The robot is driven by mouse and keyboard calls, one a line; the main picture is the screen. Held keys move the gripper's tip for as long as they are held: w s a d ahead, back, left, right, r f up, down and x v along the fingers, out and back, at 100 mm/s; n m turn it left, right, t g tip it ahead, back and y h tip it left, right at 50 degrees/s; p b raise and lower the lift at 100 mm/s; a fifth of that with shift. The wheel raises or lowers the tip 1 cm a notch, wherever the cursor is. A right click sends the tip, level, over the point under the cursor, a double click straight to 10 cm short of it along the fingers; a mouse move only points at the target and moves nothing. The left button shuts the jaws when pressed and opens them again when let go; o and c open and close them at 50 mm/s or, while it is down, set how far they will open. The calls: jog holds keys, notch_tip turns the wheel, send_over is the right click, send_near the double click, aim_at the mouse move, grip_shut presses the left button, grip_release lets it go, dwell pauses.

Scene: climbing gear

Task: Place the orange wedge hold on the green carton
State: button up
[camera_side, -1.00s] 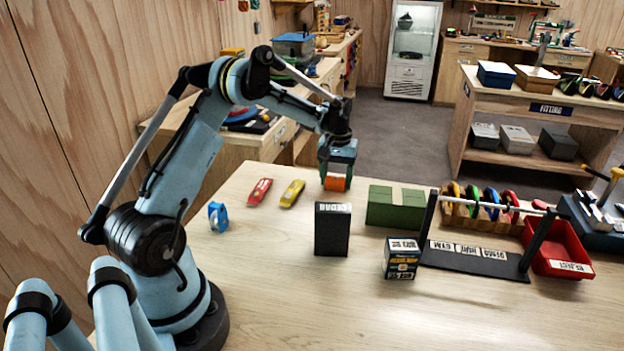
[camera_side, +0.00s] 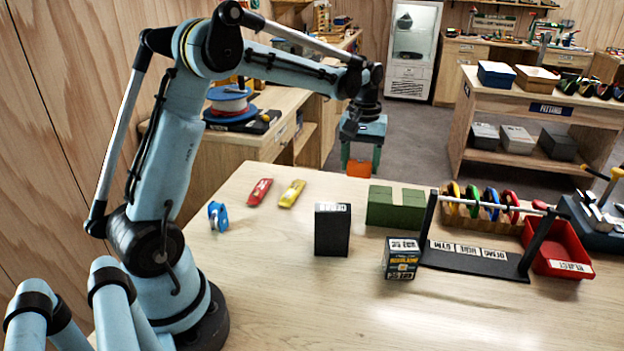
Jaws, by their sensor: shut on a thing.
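My gripper (camera_side: 360,160) is shut on the orange wedge hold (camera_side: 359,169), which shows as a small orange block between the green fingertips. It hangs at the far side of the table, up and to the left of the green carton (camera_side: 396,213) in the picture. The hold and the carton are apart. The upper part of the hold is hidden by the fingers.
Red (camera_side: 260,191) and yellow (camera_side: 292,193) items and a blue roll (camera_side: 218,216) lie left.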

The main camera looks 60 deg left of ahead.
notch_tip(320, 180, up, 7)
send_over(397, 196)
notch_tip(397, 196, down, 10)
jog(key=shift+r, duration=0.1)
jog(key=shift+f, duration=0.2)
dwell(0.3)
jog(key=o, duration=1.1)
jog(key=shift+r, duration=0.15)
